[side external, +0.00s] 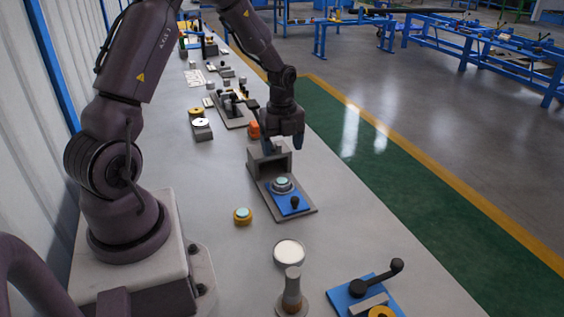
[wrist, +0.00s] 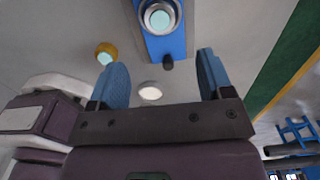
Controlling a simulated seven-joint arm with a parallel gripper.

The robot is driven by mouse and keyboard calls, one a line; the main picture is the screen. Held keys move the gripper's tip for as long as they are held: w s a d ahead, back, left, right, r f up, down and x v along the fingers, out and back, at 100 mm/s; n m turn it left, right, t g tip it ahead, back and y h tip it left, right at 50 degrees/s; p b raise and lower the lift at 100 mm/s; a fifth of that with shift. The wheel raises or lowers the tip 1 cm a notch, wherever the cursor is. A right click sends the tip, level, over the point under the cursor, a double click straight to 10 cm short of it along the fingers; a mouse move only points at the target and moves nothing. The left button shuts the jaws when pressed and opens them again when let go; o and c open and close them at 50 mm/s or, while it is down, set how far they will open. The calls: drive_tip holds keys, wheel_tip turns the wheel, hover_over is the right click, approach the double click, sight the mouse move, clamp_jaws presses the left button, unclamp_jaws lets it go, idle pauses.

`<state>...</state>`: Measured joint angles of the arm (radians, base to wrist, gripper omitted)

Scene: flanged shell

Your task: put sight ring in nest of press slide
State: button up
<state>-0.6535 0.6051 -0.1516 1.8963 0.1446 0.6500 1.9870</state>
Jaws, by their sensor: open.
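The press slide is a blue plate (side external: 292,205) with a black knob, on a grey base in front of a grey block-like housing (side external: 268,158). It also shows in the wrist view (wrist: 173,46). A silver ring with a pale teal centre (side external: 282,184) sits on the slide at the nest; it also shows in the wrist view (wrist: 160,16). A yellow ring-shaped part with a similar teal centre (side external: 242,216) lies on the bench left of the press. I cannot tell which is the sight ring. My gripper (wrist: 162,60) is open and empty, above the press housing (side external: 290,146).
A white-topped round dish (side external: 289,252) and a grey post (side external: 291,290) stand in front. A blue fixture with a black lever (side external: 362,295) is at front right. Bench around the yellow-rimmed part is clear.

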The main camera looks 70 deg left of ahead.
drive_tip(key=s+d+r+n+t+y, duration=0.1)
drive_tip(key=d+r+n, duration=0.2)
drive_tip(key=d+r, duration=0.35)
drive_tip(key=s+d+r+n+t, duration=0.1)
drive_tip(key=d+r+n, duration=0.25)
drive_tip(key=r, duration=0.55)
drive_tip(key=s+d+r+n+t, duration=0.1)
drive_tip(key=s+d+r+n, duration=0.2)
drive_tip(key=s+d+n, duration=0.2)
drive_tip(key=s+d+r+n+t+h, duration=0.1)
drive_tip(key=s+d+r+n+t, duration=0.1)
drive_tip(key=s+d+n, duration=0.3)
drive_tip(key=shift+s+r+n+t, duration=0.3)
drive_tip(key=shift+s+r+n, duration=0.5)
drive_tip(key=shift+s, duration=0.4)
